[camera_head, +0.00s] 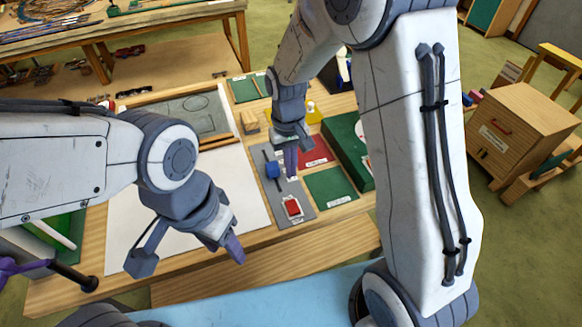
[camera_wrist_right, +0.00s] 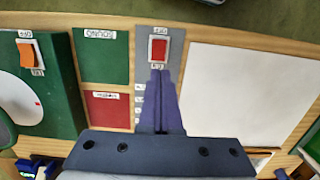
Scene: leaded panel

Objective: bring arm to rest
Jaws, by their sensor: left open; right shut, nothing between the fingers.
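My right arm reaches over the table from the upper right, with its gripper (camera_head: 291,162) pointing down over a grey strip (camera_head: 300,209). The strip carries a red switch (camera_head: 292,207) and a blue block (camera_head: 272,170). In the right wrist view my gripper (camera_wrist_right: 161,74) is shut and empty. Its tips appear just below the red switch (camera_wrist_right: 158,49); I cannot tell their height above the strip. My left gripper (camera_head: 228,248) is open and empty, over the front of the table near the white sheet (camera_head: 180,215).
A green box (camera_head: 345,140) stands to the right of the strip, beside red (camera_head: 315,150) and green (camera_head: 330,190) mats. In the right wrist view an orange switch (camera_wrist_right: 27,53) sits on the box. A wooden cabinet (camera_head: 520,130) stands at the right. The white sheet is largely clear.

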